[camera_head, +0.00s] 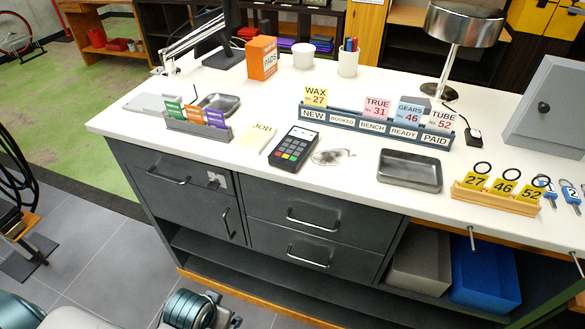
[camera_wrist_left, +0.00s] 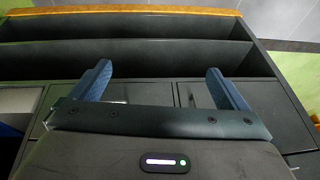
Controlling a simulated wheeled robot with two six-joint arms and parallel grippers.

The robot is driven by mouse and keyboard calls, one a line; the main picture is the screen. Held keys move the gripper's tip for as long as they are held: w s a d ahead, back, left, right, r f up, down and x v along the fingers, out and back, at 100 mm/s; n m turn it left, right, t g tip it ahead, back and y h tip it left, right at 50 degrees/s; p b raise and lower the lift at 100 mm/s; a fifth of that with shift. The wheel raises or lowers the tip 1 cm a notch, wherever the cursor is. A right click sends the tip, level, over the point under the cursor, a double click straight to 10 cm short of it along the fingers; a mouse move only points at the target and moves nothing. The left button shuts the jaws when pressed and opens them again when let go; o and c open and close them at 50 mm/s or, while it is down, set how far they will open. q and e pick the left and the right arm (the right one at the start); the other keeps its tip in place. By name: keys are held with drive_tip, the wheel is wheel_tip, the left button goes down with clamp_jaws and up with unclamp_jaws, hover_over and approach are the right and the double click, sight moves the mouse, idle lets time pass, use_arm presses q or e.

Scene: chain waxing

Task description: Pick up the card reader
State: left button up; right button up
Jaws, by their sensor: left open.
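The card reader (camera_head: 293,147) is a dark handheld terminal with a keypad of grey and coloured keys. It lies on the white counter (camera_head: 230,188) near its front edge, in the middle of the head view. My left gripper (camera_wrist_left: 159,82) shows in the left wrist view with its two blue fingers wide apart and nothing between them. It faces the dark drawers and open shelves of the counter's front, apart from the card reader, which is not in that view. My right gripper is in neither view.
Left of the reader are a JOB pad (camera_head: 257,137) and a card holder (camera_head: 197,127). Right of it are a clear crumpled item (camera_head: 333,156), a metal tray (camera_head: 409,171) and a labelled rack (camera_head: 373,128). An orange box (camera_head: 262,58) stands behind. Bare counter lies in front.

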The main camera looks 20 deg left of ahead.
use_arm(q)
drive_tip(key=w+d+r+t+p, duration=0.15)
drive_tip(key=w+r, duration=0.35)
drive_tip(key=r, duration=0.5)
drive_tip(key=m+t+h, duration=0.1)
drive_tip(key=t+h, duration=0.2)
drive_tip(key=t, duration=0.5)
approach(291, 150)
drive_tip(key=p+x, duration=0.1)
drive_tip(key=x, duration=0.3)
drive_tip(key=shift+w+a+f+p, duration=0.1)
drive_tip(key=shift+w+f+p, duration=0.15)
drive_tip(key=shift+w+p, duration=0.1)
drive_tip(key=shift+w+f, duration=0.1)
drive_tip(key=shift+w, duration=0.15)
drive_tip(key=shift+w+p, duration=0.25)
drive_tip(key=shift+p, duration=0.1)
drive_tip(key=p+x, duration=0.2)
drive_tip(key=x, duration=0.2)
drive_tip(key=shift+p, duration=0.35)
drive_tip(key=shift+w+f, duration=0.15)
drive_tip(key=shift+w, duration=0.15)
drive_tip(key=c, duration=1.2)
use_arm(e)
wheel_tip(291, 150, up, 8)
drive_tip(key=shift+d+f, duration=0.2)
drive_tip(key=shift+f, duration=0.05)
